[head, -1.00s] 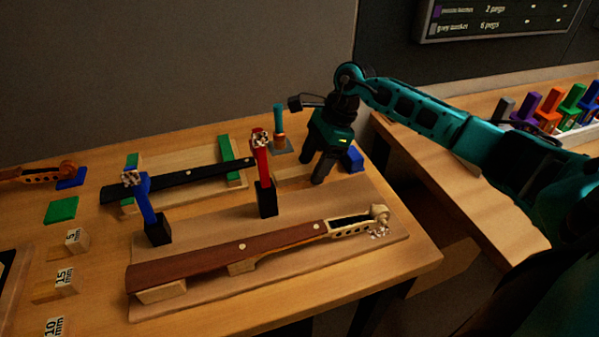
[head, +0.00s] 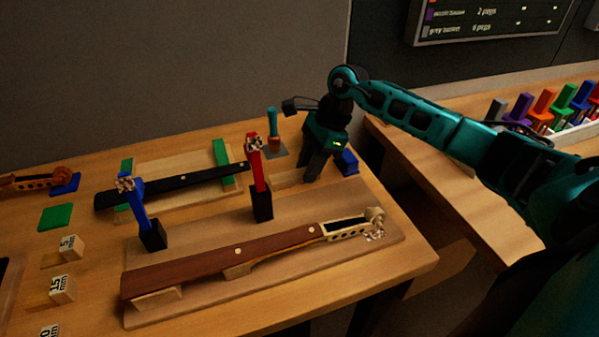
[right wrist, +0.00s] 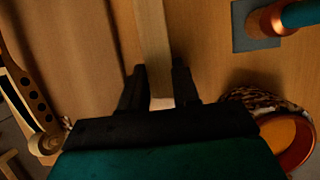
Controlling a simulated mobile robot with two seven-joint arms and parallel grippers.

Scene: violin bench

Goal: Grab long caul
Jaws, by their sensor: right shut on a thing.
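The long caul looks like a pale wooden strip lying on the bench; in the head view a part of it (head: 288,179) shows to the left of my right gripper (head: 313,170). In the right wrist view the strip (right wrist: 153,35) runs up from between the two black fingers of my right gripper (right wrist: 158,78). The fingers are shut on it near one end. In the head view the fingers hide that end. The strip appears low at bench level; I cannot tell whether it touches the bench. My left gripper is not in view.
A violin neck (head: 225,258) lies on a board in front. A red-topped clamp (head: 258,172) and a blue-topped clamp (head: 142,205) stand behind it. A teal-handled tool (head: 272,125) stands on a grey pad behind the strip. A blue block (head: 348,163) is right of my gripper.

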